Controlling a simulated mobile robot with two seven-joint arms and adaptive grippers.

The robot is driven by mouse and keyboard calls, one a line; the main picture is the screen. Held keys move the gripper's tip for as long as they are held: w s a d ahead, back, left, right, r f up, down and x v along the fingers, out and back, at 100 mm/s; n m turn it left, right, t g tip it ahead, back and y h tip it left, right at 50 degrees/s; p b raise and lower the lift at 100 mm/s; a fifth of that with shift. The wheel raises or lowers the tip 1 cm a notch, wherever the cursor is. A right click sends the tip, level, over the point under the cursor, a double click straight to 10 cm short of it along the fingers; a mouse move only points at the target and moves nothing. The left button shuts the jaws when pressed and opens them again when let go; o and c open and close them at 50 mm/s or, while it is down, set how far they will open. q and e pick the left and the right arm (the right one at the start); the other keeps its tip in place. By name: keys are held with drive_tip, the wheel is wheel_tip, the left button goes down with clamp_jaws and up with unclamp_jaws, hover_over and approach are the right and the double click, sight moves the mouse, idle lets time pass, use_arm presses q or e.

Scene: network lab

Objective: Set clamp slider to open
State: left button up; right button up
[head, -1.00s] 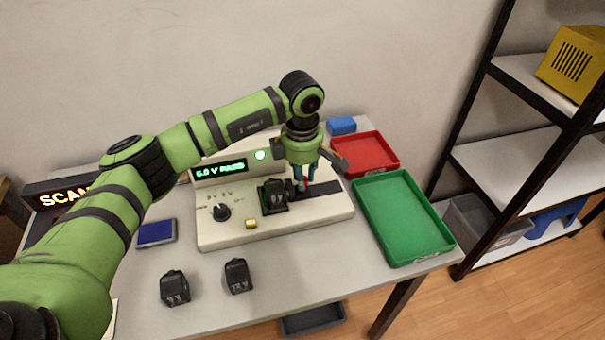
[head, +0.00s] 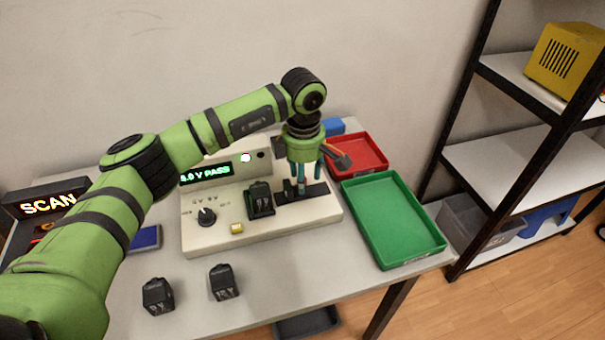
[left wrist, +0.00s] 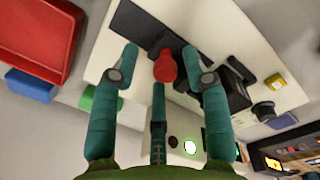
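The clamp slider's red knob (left wrist: 165,66) shows in the left wrist view, over a dark track (left wrist: 135,22) on the pale test station (head: 212,242). In the head view the knob is hidden behind my fingers. My left gripper (head: 302,188) points down over the track. Its teal fingers are spread, with the red knob between their tips and visible gaps at both sides; it also shows in the left wrist view (left wrist: 159,70). A black adapter (head: 261,200) sits upright in the station beside the slider. My right gripper is not in view.
The station's display (head: 206,175) reads PASS in green, beside a lit lamp (head: 246,157). A green tray (head: 440,240) and red tray (head: 380,164) stand to the right. Two black adapters (head: 158,296) (head: 224,282) stand in front. A blue box (head: 333,126) is behind.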

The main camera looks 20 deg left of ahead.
use_arm(q)
drive_tip(key=shift+s+r, duration=0.1)
wheel_tip(320, 180, up, 12)
drive_tip(key=shift+s, duration=0.3)
idle(0.5)
